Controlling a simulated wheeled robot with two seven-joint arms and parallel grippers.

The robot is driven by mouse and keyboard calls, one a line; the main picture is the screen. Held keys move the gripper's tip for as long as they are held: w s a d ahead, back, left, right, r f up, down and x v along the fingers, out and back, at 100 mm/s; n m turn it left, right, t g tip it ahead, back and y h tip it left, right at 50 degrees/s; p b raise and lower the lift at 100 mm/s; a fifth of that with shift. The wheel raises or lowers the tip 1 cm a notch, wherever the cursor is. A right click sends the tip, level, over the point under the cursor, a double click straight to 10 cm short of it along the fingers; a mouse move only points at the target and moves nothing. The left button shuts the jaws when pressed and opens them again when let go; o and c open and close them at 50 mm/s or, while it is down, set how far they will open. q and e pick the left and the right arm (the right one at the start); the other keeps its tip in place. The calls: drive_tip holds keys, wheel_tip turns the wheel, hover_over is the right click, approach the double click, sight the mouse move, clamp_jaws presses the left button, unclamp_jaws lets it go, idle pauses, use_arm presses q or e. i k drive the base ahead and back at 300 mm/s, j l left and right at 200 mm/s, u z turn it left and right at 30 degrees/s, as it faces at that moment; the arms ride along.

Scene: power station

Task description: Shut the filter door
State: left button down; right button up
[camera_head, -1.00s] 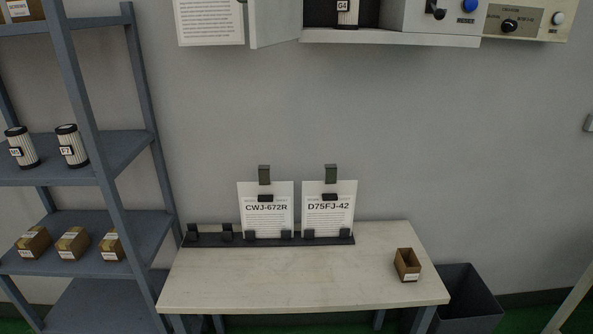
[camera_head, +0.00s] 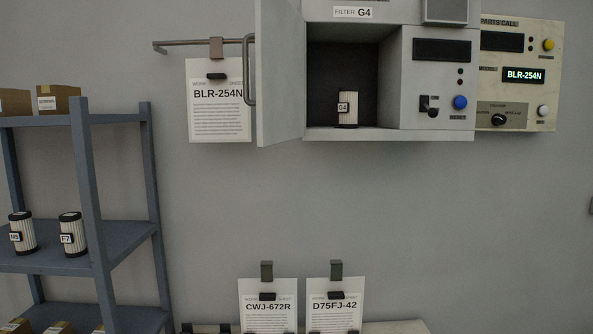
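The filter door (camera_head: 280,75) is a pale grey panel with a dark bar handle (camera_head: 249,70). It stands open, swung out to the left of the filter cabinet (camera_head: 390,134) on the wall. Inside the dark compartment (camera_head: 325,80) a white pleated filter labelled G4 (camera_head: 348,110) stands upright. A label above the compartment reads FILTER G4 (camera_head: 352,13). Neither of my grippers is in view.
A sheet marked BLR-254N (camera_head: 219,115) hangs from a rail (camera_head: 180,43) just left of the door. A grey-blue shelf (camera_head: 95,180) with filters and boxes stands at left. A parts call panel (camera_head: 522,100) is right of the cabinet.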

sight(279, 35)
drive_tip(key=i+j+z, duration=0.3)
drive_tip(key=j, duration=0.25)
drive_tip(key=j+z, duration=0.3)
drive_tip(key=j, duration=0.3)
drive_tip(key=i+j+z, duration=0.1)
drive_tip(key=j+z, duration=0.2)
drive_tip(key=j, duration=0.35)
